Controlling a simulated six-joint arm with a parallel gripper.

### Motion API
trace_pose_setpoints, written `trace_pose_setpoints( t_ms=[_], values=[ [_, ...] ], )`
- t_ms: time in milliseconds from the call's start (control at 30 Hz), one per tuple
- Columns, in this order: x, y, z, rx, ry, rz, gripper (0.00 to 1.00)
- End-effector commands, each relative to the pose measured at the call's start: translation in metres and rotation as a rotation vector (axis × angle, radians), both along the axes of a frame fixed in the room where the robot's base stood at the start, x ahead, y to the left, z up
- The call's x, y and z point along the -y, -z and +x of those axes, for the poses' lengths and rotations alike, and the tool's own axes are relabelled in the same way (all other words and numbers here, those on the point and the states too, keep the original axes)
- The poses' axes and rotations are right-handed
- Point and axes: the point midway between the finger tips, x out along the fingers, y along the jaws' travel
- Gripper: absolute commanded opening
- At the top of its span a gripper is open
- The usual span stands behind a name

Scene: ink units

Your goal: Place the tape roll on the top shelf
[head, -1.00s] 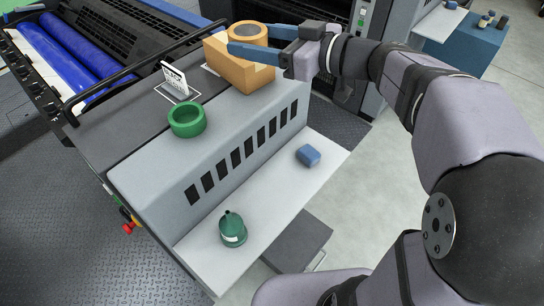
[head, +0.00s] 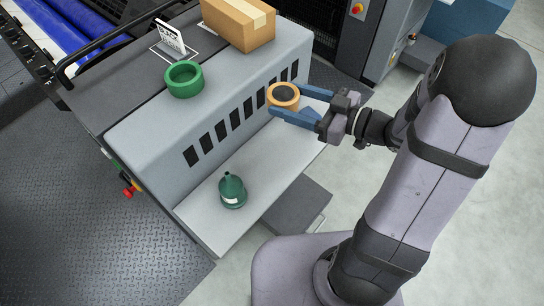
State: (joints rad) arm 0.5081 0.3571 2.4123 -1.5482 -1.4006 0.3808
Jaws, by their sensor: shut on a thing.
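An orange ring-shaped tape roll with a dark inside (head: 284,90) is held between the blue fingers of my gripper (head: 292,103). The roll shows in front of the vented face of the grey unit, near the right end of its lower ledge. Its exact height is hard to tell. The top shelf (head: 140,120) is the unit's upper grey surface. A green ring-shaped roll (head: 184,84) lies on it at the left. A cardboard box (head: 235,24) with a pale tape strip stands at its back right.
A small white sign (head: 170,36) stands behind the green roll. A green bottle (head: 232,190) stands on the pale lower ledge (head: 200,222). The upper surface between the green roll and the box looks clear. A dark step (head: 297,207) sits beside the ledge.

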Motion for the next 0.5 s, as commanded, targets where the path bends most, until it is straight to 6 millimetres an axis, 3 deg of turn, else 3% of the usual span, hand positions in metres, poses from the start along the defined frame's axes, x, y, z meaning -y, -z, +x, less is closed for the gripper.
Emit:
trace_pose_setpoints(
  t_ms=[33, 200, 500],
  values=[
    [0.000, 0.015, 0.000, -0.009, 0.000, 0.006, 0.34],
    [0.000, 0.053, 0.000, -0.004, 0.000, 0.004, 0.34],
    [0.000, 0.091, 0.000, 0.002, 0.000, 0.000, 0.34]
  ],
)
